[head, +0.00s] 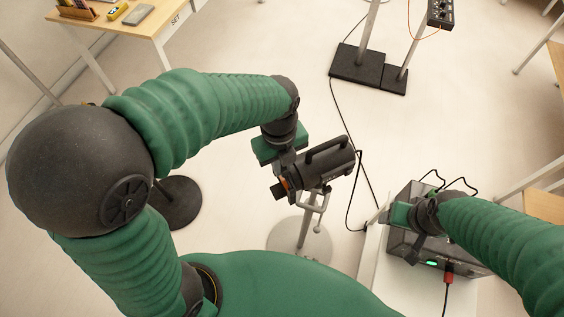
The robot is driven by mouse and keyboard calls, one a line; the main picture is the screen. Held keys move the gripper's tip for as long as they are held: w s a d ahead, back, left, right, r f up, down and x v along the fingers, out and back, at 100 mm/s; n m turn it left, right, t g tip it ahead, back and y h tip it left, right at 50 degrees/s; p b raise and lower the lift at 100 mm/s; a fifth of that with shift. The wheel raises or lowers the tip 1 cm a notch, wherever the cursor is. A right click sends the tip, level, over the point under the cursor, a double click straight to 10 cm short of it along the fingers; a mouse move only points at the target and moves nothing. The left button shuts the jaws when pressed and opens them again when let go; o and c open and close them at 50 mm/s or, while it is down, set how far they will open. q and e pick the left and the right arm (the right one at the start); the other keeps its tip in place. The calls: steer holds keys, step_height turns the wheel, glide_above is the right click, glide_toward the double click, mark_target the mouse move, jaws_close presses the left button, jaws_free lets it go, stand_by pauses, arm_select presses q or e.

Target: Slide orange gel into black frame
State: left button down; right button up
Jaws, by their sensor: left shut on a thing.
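A small piece of the orange gel (285,183) shows at the left end of a black lamp (325,168), just below my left gripper. My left gripper (286,172) is at this end of the lamp, shut on the gel, and hides most of it. The black frame cannot be made out apart from the dark lamp end, so I cannot tell how far the gel is inside it. My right gripper (411,249) is low at the right, over a dark box (462,262); its fingers are too unclear to tell whether they are open.
The lamp stands on a grey stand (306,222) with a pale round base. The dark box has a green light and a red plug and sits on a white surface (385,285). A black cable runs across the floor. A wooden table (150,28) is at the upper left.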

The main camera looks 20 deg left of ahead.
arm_select(q)
steer(key=c, duration=1.3)
jaws_free()
steer(key=shift+c, duration=0.2)
step_height(320, 180, up, 17)
steer(key=b, duration=0.1)
steer(key=shift+s+a+f, duration=0.15)
steer(key=shift+a, duration=0.05)
